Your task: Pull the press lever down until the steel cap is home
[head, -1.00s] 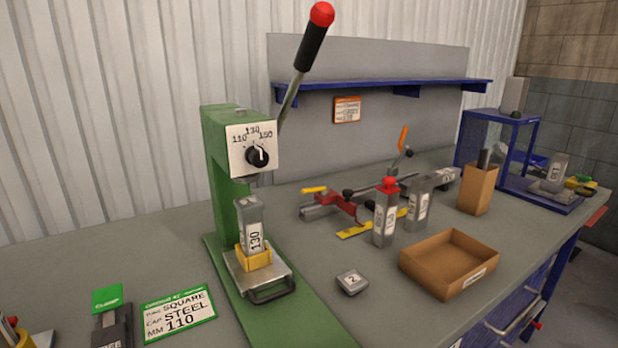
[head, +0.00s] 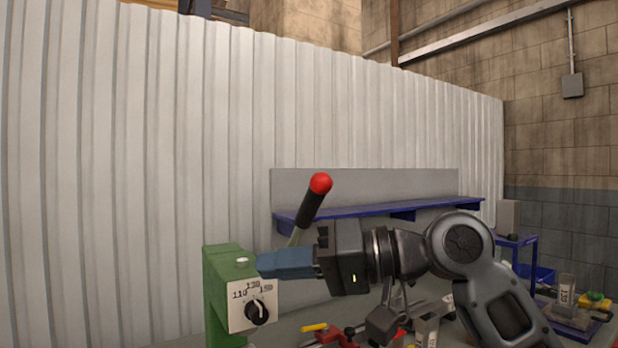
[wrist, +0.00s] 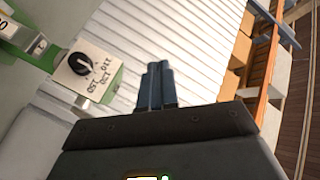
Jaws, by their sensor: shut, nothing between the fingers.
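The green press (head: 232,258) stands at the lower middle of the head view, with its white dial plate (head: 253,308) facing me. Its lever (head: 311,207), with a black grip and red ball, slants up to the right. My gripper (head: 264,264) is shut and empty, its blue fingers pointing left close to the press head. The fingers overlap the lower lever shaft in the picture; I cannot tell whether they touch it. The wrist view shows the closed fingers (wrist: 156,72) and the dial plate (wrist: 87,70), but no lever. The cap and the press seat are out of view.
A blue shelf (head: 385,211) runs along the grey back panel behind the lever. A red clamp tool (head: 335,335) and grey blocks lie on the bench right of the press, partly behind my arm. The space above the lever is clear.

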